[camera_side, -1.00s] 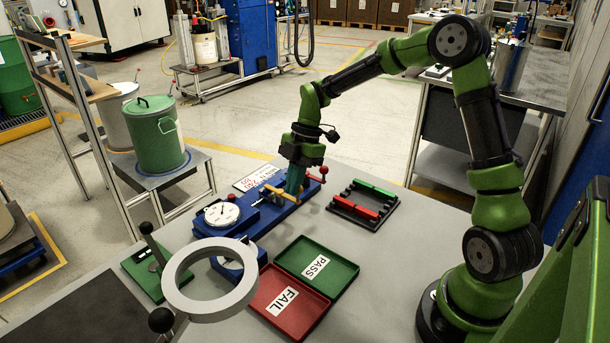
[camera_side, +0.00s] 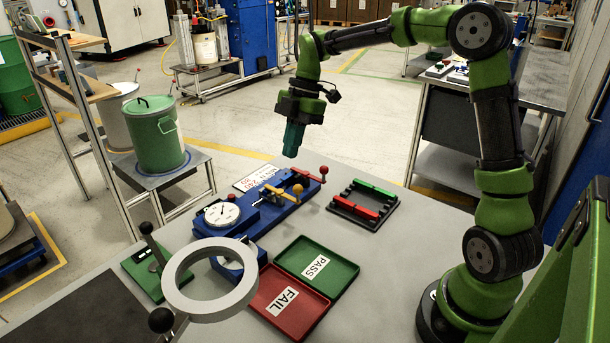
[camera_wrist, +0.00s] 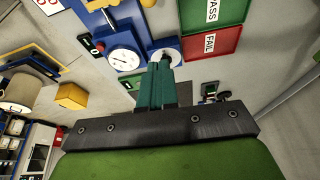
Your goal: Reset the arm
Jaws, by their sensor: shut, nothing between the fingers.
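My gripper (camera_side: 292,141) hangs above the far part of the table in the side view, pointing down. Its teal fingers are closed together and hold nothing. They also show in the wrist view (camera_wrist: 160,75). Below it, and apart from it, is the blue gauge fixture (camera_side: 262,214) with a white dial (camera_side: 222,213), a brass-coloured clamp and a red ball knob (camera_side: 323,170). My arm is bent in an arch from its base at the right.
Green PASS (camera_side: 325,280) and red FAIL (camera_side: 290,306) trays lie at the table's front. A black rack (camera_side: 365,216) with a red and a green bar stands right of the fixture. A grey ring (camera_side: 210,315) stands at front left. Air around my gripper is clear.

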